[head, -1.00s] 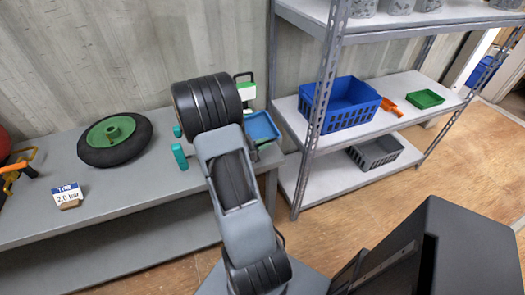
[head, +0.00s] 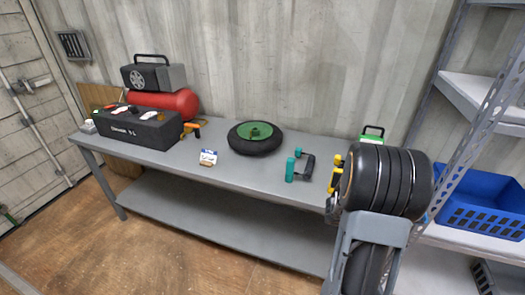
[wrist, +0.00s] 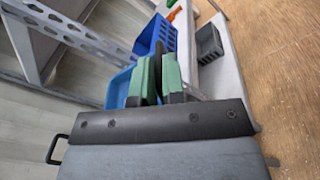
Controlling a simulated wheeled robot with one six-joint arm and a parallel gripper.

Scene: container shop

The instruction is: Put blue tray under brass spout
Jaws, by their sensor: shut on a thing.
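In the wrist view my gripper (wrist: 158,75) has its green fingers close together, shut on the light blue tray (wrist: 118,90), which shows beside and beyond the left finger. The fingers hide part of the tray, so the exact grip is not visible. In the head view my arm's black rounded joint covers the gripper and the tray. I see no brass spout in either view.
A shelf with a blue crate (head: 482,205) stands right. Floor is open in front.

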